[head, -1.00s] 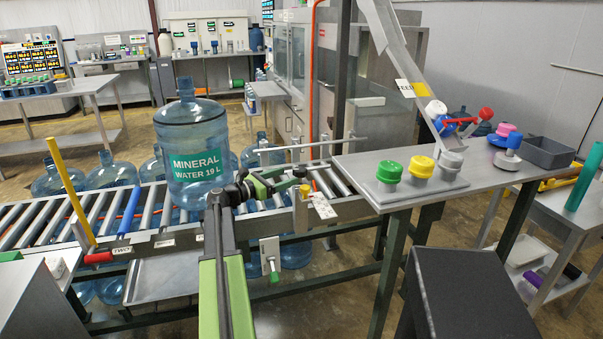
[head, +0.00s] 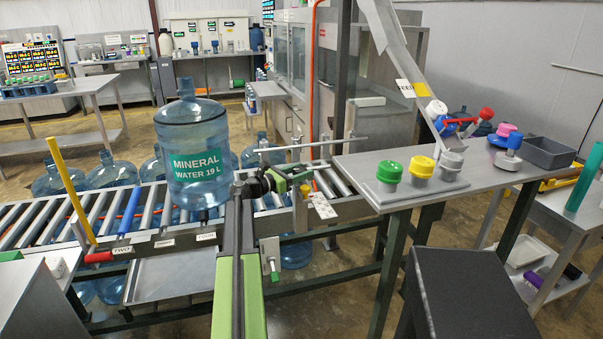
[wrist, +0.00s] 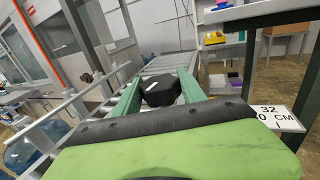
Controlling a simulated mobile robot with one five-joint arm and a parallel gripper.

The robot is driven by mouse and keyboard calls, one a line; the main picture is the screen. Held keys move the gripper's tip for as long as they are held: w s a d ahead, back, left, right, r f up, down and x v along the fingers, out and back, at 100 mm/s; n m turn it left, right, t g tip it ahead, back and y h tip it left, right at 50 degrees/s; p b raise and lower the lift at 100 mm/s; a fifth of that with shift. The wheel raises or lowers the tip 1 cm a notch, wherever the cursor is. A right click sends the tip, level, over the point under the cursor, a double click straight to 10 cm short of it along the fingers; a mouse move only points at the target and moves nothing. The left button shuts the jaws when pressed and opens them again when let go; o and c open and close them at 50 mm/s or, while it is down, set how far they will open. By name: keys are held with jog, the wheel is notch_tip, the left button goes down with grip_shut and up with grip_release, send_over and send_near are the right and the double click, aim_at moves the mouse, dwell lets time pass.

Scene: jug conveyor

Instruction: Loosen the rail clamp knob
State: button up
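The rail clamp knob is a black, faceted knob with a white mark, seen in the wrist view (wrist: 160,90). It lies between the two green fingers of my gripper (wrist: 158,82), near the left finger, with a small gap on the right. In the head view my gripper (head: 286,182) is at the guide rail beside the conveyor's near edge, just right of the jug. The fingers are apart, and I see no clear grip on the knob. In the head view the knob is small and partly hidden by my gripper. A scale plate (wrist: 280,119) is right of it.
A large water jug (head: 195,150) stands on the roller conveyor (head: 95,207) left of my gripper. A thin guide rail (head: 310,146) crosses above the rollers. A steel table (head: 400,203) with coloured caps stands at right. A small switch box (head: 270,257) hangs below the conveyor edge.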

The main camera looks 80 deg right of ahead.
jog(key=shift+a+f, duration=0.1)
jog(key=c, duration=0.5)
jog(key=shift+s+n+t+h, duration=0.1)
jog(key=shift+n+t+h, duration=0.2)
jog(key=shift+t, duration=0.1)
jog(key=shift+a+n+t+h, duration=0.15)
jog(key=shift+n+t+h, duration=0.8)
jog(key=shift+t, duration=0.25)
jog(key=n+t+h, duration=0.1)
jog(key=t, duration=0.1)
jog(key=n+t, duration=0.2)
jog(key=n+t+h, duration=0.1)
jog(key=t, duration=0.1)
jog(key=shift+d+n+t+h, duration=0.25)
jog(key=shift+n+t+h, duration=0.05)
jog(key=shift+n+h, duration=0.05)
jog(key=shift+t, duration=0.3)
jog(key=o, duration=1.4)
jog(key=shift+c, duration=0.2)
jog(key=shift+a, duration=0.1)
